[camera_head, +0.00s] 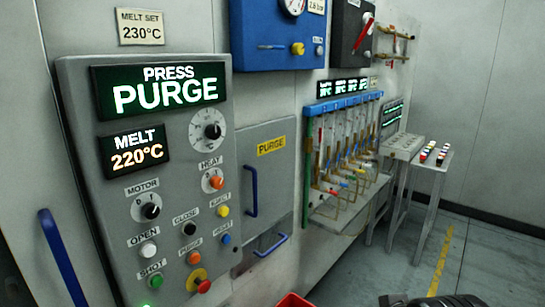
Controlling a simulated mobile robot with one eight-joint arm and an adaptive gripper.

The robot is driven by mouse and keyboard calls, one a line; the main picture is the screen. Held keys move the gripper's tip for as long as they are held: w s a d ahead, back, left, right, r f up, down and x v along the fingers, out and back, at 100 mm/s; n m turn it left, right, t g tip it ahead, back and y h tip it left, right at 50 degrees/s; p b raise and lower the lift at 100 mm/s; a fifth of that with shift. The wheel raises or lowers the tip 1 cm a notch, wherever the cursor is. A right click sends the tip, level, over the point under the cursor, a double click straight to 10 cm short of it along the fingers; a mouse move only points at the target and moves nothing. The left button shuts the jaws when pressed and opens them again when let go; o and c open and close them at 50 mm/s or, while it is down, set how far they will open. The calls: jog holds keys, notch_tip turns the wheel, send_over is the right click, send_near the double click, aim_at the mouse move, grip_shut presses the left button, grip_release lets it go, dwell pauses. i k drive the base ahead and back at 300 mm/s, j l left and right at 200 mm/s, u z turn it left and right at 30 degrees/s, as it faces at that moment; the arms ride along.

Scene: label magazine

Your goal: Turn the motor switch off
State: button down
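The motor switch (151,210) is a black rotary knob on a small pale plate under the MOTOR label (142,188). It sits at the left side of the grey control panel (75,100). The plate carries small 0 and I marks. Nothing covers the switch. My gripper is not recognisable in view; only a dark, cropped shape (440,301) shows at the bottom edge, which I cannot identify.
Close to the switch are the heat switch (213,183), a white OPEN button (148,249), a black CLOSE button (189,229) and a red emergency button (203,286). A blue handle (62,258) stands at left. Racks (345,150) line the wall; the floor at right is clear.

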aim_at(150, 210)
jog(key=u, duration=1.35)
